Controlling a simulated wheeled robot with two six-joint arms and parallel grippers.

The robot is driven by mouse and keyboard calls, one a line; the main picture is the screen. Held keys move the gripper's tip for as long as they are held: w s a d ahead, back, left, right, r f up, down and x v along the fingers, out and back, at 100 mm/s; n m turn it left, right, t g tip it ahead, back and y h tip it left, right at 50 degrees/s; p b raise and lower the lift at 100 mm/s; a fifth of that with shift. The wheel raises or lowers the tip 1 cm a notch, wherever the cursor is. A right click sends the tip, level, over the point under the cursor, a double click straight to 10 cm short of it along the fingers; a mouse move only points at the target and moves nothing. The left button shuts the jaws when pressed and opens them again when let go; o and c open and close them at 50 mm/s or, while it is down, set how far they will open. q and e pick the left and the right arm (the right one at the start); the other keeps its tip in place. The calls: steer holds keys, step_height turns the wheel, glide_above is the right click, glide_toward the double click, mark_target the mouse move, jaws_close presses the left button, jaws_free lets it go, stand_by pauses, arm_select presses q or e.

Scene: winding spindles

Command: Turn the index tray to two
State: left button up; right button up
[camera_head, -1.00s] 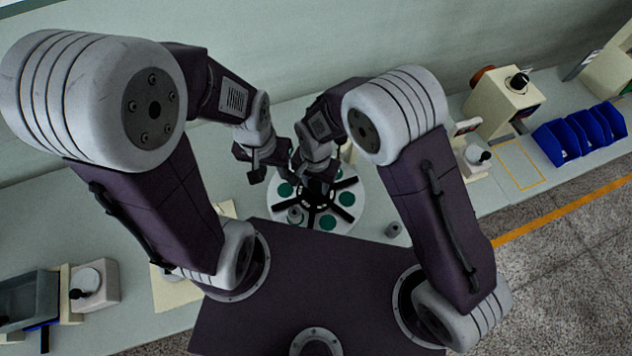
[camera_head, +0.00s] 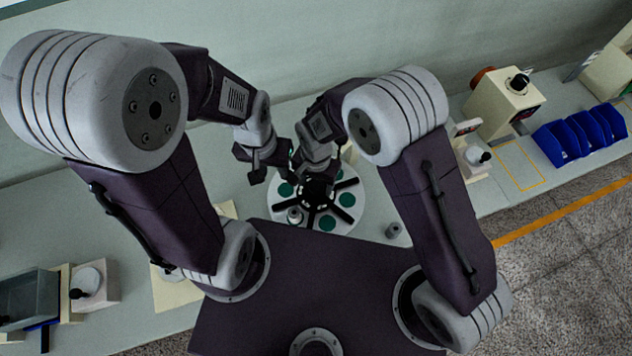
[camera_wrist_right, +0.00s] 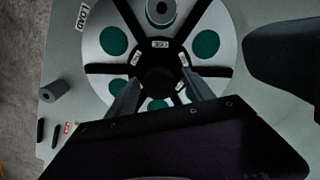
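The index tray (camera_head: 345,222) is a round pale disc with green circles, black spokes and a dark central hub. The hub (camera_wrist_right: 158,82) shows in the right wrist view, where small labels ring it. My right gripper (camera_wrist_right: 160,85) is open, with one finger on each side of the hub; I cannot tell whether they touch it. In the head view my right gripper (camera_head: 314,180) is over the tray's middle. A grey spindle (camera_head: 295,215) stands on the tray, also seen in the wrist view (camera_wrist_right: 160,10). My left gripper (camera_head: 264,165) hovers left of the tray; its finger gap is unclear.
Another grey spindle (camera_head: 393,230) stands on the bench right of the tray. A LOAD label (camera_wrist_right: 82,17) lies at the tray's edge. Blue bins (camera_head: 580,135) and a cream machine (camera_head: 500,105) stand at the right. A grey bin (camera_head: 28,298) is at the left.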

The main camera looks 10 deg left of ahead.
step_height(320, 180, up, 9)
steer(key=p, duration=0.8)
steer(key=shift+r, duration=0.2)
steer(key=shift+f, duration=0.15)
